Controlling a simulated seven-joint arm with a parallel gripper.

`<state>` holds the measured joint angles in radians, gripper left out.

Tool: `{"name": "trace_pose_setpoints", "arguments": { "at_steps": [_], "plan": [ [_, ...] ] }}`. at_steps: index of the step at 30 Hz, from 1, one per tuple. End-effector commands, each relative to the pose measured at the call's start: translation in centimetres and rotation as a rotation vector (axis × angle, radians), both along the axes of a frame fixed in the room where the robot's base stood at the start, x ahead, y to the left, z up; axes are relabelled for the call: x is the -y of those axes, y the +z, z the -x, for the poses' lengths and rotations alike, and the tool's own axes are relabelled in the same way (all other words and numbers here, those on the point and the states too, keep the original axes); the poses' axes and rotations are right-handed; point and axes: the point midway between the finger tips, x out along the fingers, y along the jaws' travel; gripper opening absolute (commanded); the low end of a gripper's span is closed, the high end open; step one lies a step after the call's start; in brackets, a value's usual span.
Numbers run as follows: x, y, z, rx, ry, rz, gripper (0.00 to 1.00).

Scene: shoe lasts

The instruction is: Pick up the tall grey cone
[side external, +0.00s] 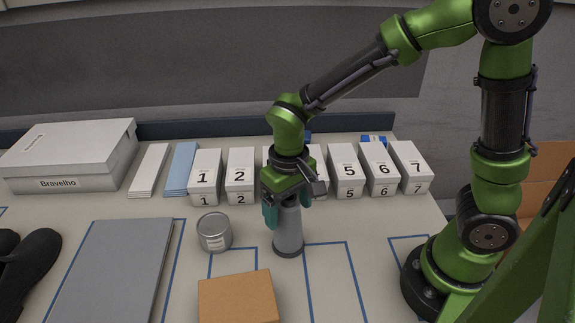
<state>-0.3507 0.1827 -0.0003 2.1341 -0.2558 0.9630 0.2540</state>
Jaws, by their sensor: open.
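The tall grey cone (289,232) stands upright on the table on a dark round base. Its top is hidden behind my gripper. My gripper (287,212) points down over the cone, and its teal fingers show at either side of the cone's upper part. The jaws are open. I cannot tell whether a finger touches the cone.
A metal tin (214,232) stands just left of the cone, and a brown box (238,298) lies in front. Numbered white boxes (345,172) line up behind. A grey board (118,262) and black shoe-like forms (28,262) lie left. Front right of the cone is clear.

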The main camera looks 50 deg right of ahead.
Motion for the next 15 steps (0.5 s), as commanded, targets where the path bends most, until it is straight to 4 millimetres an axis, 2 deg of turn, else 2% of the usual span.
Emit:
{"name": "trace_pose_setpoints", "arguments": {
  "at_steps": [9,15],
  "plan": [
    [-0.01,-0.56,-0.01,0.001,0.000,-0.001,0.83],
    [0.00,-0.53,-0.02,0.001,0.000,-0.001,0.52]
  ]
}}
